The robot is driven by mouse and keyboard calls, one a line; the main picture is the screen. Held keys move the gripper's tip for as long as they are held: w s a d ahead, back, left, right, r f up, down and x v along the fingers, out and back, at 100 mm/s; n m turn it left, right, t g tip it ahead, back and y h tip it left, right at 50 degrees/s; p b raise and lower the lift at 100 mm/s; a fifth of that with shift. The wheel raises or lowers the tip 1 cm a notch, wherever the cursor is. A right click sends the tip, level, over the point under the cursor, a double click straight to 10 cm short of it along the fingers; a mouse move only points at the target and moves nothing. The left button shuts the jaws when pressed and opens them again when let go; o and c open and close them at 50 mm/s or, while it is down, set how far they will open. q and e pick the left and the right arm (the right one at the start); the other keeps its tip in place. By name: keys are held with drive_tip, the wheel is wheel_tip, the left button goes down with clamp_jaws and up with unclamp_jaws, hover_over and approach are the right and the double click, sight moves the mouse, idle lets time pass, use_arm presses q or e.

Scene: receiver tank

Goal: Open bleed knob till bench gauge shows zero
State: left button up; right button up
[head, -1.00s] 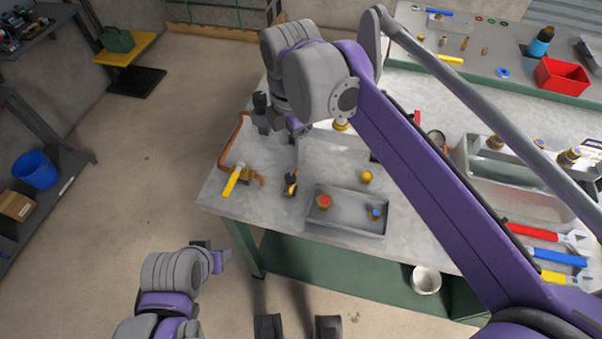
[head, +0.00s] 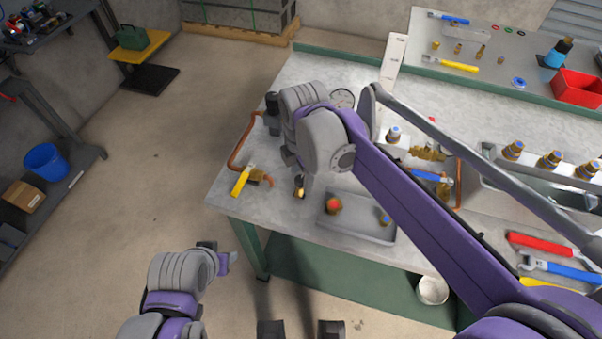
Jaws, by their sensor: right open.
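A round bench gauge (head: 342,98) with a pale dial stands behind my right wrist; its needle is too small to read. A copper pipe (head: 240,148) runs along the bench's left side to a brass valve with a yellow lever (head: 243,180). A small black-and-brass fitting (head: 299,190), possibly the bleed knob, stands at the front left of the bench. My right gripper (head: 301,174) is open, pointing down just above or behind this fitting; its fingertips are partly hidden and contact cannot be told. My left gripper (head: 227,259) is off the bench's front left, its jaws unclear.
A grey tray (head: 352,232) holds a red-topped and a blue-topped brass fitting. My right arm covers the middle of the bench (head: 400,75). Wrenches (head: 540,244) lie at the right. A white bucket (head: 432,290) is below the front edge.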

clamp_jaws()
idle(0.4)
